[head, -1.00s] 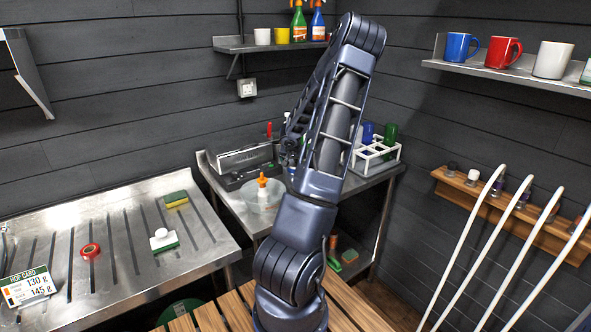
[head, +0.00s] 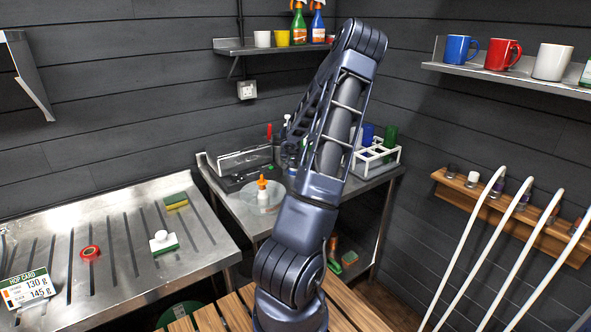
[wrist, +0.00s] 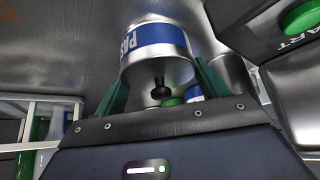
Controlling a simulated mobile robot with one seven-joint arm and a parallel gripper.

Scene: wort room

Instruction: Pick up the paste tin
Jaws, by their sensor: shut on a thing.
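The paste tin (wrist: 158,42) is a silver tin with a blue band; part of its lettering, "PAS", shows in the wrist view. My gripper (wrist: 160,84) has its green fingers on both sides of the tin and is shut on it. The tin looks tilted in this view. In the head view my arm hides the gripper, and I cannot make out the tin there.
A white rack (head: 377,158) with blue and green tubes stands on the corner bench, right of my arm. A clear bowl (head: 262,197) holding an orange-capped bottle is to the left. In the wrist view, a grey box with a green button (wrist: 300,16) is close by.

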